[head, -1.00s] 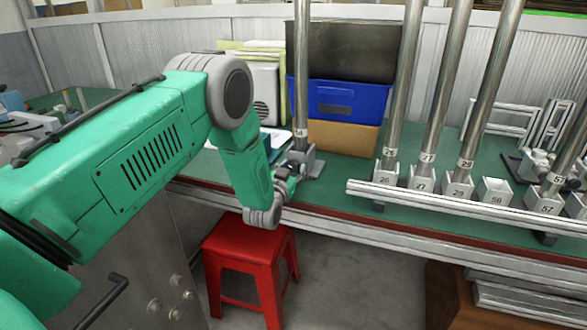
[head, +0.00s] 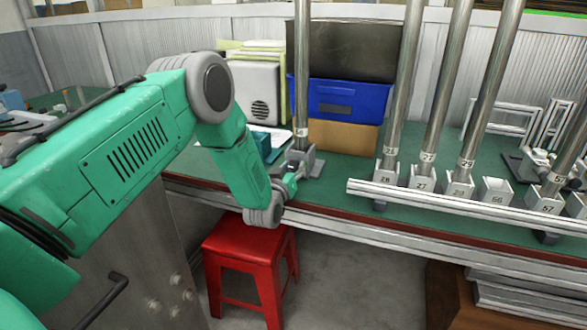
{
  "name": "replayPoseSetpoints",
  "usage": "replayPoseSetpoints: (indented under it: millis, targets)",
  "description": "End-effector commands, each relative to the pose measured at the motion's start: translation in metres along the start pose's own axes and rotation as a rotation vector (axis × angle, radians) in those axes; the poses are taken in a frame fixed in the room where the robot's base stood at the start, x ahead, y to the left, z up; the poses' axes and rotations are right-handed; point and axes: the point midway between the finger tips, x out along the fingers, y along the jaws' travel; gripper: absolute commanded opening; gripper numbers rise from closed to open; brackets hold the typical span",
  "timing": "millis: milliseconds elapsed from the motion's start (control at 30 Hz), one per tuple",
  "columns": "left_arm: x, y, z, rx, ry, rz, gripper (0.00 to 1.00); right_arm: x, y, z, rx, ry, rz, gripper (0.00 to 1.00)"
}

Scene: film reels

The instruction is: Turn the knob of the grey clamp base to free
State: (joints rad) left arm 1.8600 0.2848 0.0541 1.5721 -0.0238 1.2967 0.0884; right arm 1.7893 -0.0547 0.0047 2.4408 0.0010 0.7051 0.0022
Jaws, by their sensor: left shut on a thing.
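The grey clamp base (head: 314,166) stands near the front edge of the green table, with an upright metal pole (head: 301,75) rising from it. My left gripper (head: 291,178) is at the front left side of the base, at the level of its knob. The gripper is shut on the knob, which is small and mostly hidden by the fingers, so its angle cannot be read. My right gripper is not in view.
Numbered pole sockets (head: 421,177) with tall poles stand to the right, behind a metal rail (head: 450,203). A blue bin (head: 342,100) and a cardboard box (head: 343,136) are behind the base. A red stool (head: 243,250) stands below the table edge.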

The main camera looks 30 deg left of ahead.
Motion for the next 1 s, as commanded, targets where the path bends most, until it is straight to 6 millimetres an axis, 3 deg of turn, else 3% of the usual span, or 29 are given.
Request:
replayPoseSetpoints:
  millis: [33, 167, 200, 233, 667, 1000]
  targets:
    - [-0.004, -0.001, 0.009, 0.001, -0.022, -0.002, 0.04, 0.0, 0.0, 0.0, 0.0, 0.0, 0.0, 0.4]
    - [-0.004, -0.001, 0.009, 0.002, -0.022, -0.002, 0.04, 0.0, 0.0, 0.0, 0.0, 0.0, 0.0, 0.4]
    - [-0.004, -0.001, 0.009, 0.002, -0.023, -0.002, 0.43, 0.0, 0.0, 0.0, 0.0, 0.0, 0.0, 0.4]
    - [-0.004, -0.001, 0.009, 0.002, -0.022, -0.002, 0.54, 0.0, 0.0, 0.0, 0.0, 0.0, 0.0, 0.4]
    - [-0.01, -0.001, 0.004, 0.002, -0.01, -0.001, 0.54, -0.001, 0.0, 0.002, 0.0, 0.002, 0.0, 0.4]
    - [-0.077, -0.001, 0.005, 0.001, -0.014, -0.001, 0.54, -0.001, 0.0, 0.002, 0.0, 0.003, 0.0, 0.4]
